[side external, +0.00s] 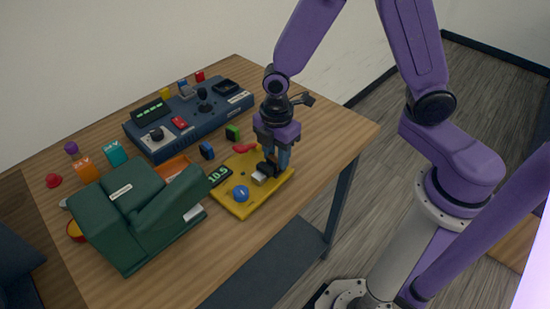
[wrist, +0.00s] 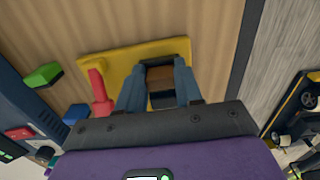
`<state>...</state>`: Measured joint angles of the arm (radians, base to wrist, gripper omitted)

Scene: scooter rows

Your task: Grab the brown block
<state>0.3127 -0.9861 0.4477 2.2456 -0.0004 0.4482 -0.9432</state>
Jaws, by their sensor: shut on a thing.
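The brown block (wrist: 160,75) shows in the wrist view between my two fingers, above the yellow board (wrist: 120,62). My gripper (wrist: 160,83) is shut on it, with one finger on each side. In the side view my gripper (side external: 271,169) points down over the right part of the yellow board (side external: 282,182). The brown block cannot be made out there, hidden by the fingers. I cannot tell whether it still touches the board.
A blue ball-like knob (side external: 240,193), a 10.5 display (side external: 220,175) and a red piece (side external: 244,148) are near my gripper. Green (side external: 232,132) and blue (side external: 207,150) blocks lie behind. A dark green machine (side external: 140,210) stands left, a control box (side external: 188,118) at the back.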

